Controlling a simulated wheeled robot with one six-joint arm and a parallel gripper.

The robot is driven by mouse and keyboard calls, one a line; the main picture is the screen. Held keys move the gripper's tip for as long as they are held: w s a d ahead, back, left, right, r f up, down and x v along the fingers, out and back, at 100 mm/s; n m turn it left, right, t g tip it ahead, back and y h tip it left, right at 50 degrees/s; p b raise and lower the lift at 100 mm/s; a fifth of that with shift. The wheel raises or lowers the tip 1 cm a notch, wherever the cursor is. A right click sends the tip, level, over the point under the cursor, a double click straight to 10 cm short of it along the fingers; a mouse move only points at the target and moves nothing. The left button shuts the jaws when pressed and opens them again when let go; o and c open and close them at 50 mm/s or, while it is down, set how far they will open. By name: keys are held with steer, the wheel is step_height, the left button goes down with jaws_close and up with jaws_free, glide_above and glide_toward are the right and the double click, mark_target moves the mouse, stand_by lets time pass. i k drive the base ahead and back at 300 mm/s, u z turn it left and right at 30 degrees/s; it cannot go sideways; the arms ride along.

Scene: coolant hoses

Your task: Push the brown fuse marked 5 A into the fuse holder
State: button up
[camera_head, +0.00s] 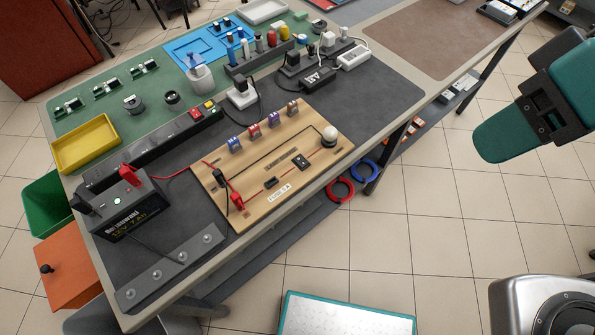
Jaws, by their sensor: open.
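A wooden circuit board (222,178) lies on the dark mat of the workbench. Several small fuses stand in a row along its back edge. The rightmost looks brown (292,108); its marking is too small to read. To its left are a purplish fuse (274,120), a red fuse (254,131) and a blue fuse (235,145). A small black part (270,183), which looks like the fuse holder, sits near a white label (279,193). I cannot tell whether anything is in it. My gripper is not in view; teal arm parts show at the right, away from the board.
A black battery (130,208) with red and black clips stands left of the board. A white bulb (330,134) and a dark switch-like part (301,162) are on the board. A power strip (150,145) and a plugged adapter (243,94) lie behind. The mat right of the board is clear.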

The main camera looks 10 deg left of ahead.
mark_target(293, 106)
steer(key=u, duration=0.05)
steer(key=i, duration=0.75)
steer(key=u, duration=1.1)
